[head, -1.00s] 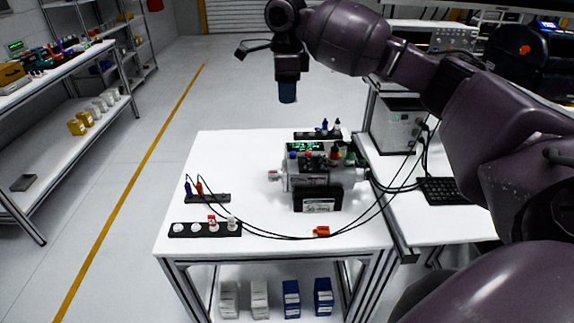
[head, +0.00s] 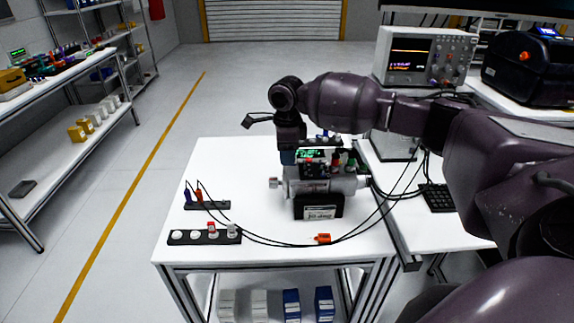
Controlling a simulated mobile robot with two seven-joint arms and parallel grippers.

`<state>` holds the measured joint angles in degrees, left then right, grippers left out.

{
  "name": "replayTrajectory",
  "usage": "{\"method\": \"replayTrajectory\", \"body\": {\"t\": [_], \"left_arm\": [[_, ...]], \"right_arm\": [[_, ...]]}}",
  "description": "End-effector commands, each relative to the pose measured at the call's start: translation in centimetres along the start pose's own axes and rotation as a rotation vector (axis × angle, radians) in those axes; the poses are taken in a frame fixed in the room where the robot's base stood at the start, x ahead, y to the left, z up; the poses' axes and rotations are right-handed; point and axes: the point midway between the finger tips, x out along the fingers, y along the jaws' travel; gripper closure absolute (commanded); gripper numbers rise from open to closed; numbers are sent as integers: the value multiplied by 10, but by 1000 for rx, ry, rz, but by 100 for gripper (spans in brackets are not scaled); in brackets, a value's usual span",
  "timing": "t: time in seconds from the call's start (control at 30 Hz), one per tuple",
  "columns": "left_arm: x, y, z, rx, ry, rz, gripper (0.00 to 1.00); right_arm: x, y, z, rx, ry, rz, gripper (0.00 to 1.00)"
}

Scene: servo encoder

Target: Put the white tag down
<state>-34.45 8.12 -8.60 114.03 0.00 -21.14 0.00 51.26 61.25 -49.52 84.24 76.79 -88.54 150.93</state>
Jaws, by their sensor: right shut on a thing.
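My right gripper (head: 288,158) points down just behind the left end of the motor with the encoder (head: 325,187), low over the white table (head: 245,165). Its jaws are shut, and the fingertips look dark blue. I cannot make out the white tag in the jaws; it is too small or hidden by the gripper and the motor. My left gripper is not in view.
A black strip (head: 182,237) with several white round pieces and a red one lies front left. Another strip (head: 207,205) holds blue and red plugs. An orange piece (head: 322,239) lies at the front near black cables. The back left tabletop is clear.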

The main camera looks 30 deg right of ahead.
Motion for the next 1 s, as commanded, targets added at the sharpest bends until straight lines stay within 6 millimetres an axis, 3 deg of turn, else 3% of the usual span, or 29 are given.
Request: {"method": "replayTrajectory", "body": {"t": [0.27,0.67,0.7,0.8,0.87,1.0], "left_arm": [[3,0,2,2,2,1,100],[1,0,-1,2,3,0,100],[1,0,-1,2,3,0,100],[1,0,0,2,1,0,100],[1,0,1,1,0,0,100],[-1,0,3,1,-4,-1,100]], "right_arm": [[36,0,0,0,1,2,87],[39,0,0,0,0,1,87],[40,0,0,0,0,0,62],[40,0,0,0,0,0,47],[40,0,0,0,0,0,40],[40,0,0,0,0,0,40]]}}
